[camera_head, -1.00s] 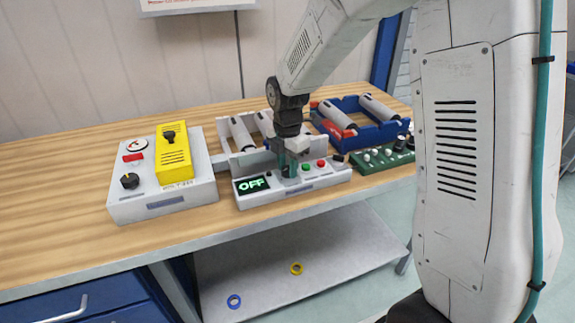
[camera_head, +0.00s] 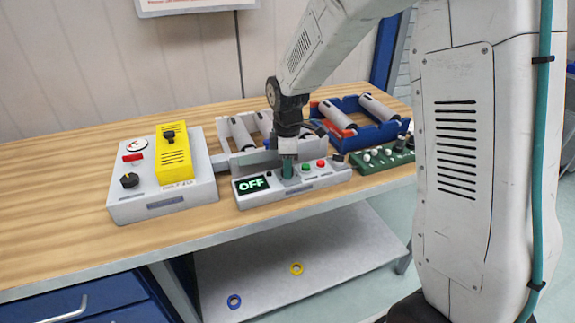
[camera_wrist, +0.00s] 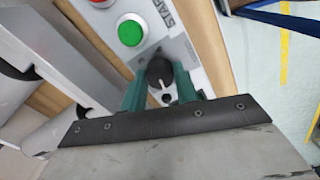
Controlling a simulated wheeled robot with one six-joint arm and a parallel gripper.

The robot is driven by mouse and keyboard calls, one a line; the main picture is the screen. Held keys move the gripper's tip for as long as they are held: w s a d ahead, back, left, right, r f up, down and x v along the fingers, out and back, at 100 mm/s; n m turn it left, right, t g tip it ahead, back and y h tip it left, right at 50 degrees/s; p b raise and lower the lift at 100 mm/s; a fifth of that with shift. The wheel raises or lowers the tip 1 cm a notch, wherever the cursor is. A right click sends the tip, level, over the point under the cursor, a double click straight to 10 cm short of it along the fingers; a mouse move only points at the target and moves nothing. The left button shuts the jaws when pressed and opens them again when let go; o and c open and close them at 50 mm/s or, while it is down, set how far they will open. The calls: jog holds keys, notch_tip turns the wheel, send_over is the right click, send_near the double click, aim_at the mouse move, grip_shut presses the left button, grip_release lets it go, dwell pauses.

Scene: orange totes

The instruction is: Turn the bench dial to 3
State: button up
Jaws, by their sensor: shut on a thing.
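The black bench dial (camera_wrist: 160,70) has a white pointer line. It is on the light grey control panel (camera_head: 325,179), whose display (camera_head: 252,184) reads OFF. My gripper (camera_head: 287,171) points down onto this panel, just right of the display. In the wrist view, the teal fingers of my gripper (camera_wrist: 161,84) are shut on the dial, one on each side. The dial is hidden by the fingers in the head view. I cannot read any scale numbers around it.
A green button (camera_head: 306,166) and a red button (camera_head: 321,163) are beside the dial. A white box (camera_head: 207,190) with a yellow unit (camera_head: 173,160) stands left. Grey rollers lie behind in a blue tray (camera_head: 369,135). A green panel (camera_head: 375,165) is right. The left benchtop is clear.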

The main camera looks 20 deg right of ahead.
jog(key=m, duration=1.3)
jog(key=shift+m, duration=0.4)
jog(key=m, duration=1.3)
jog(key=shift+m, duration=0.3)
jog(key=o, duration=1)
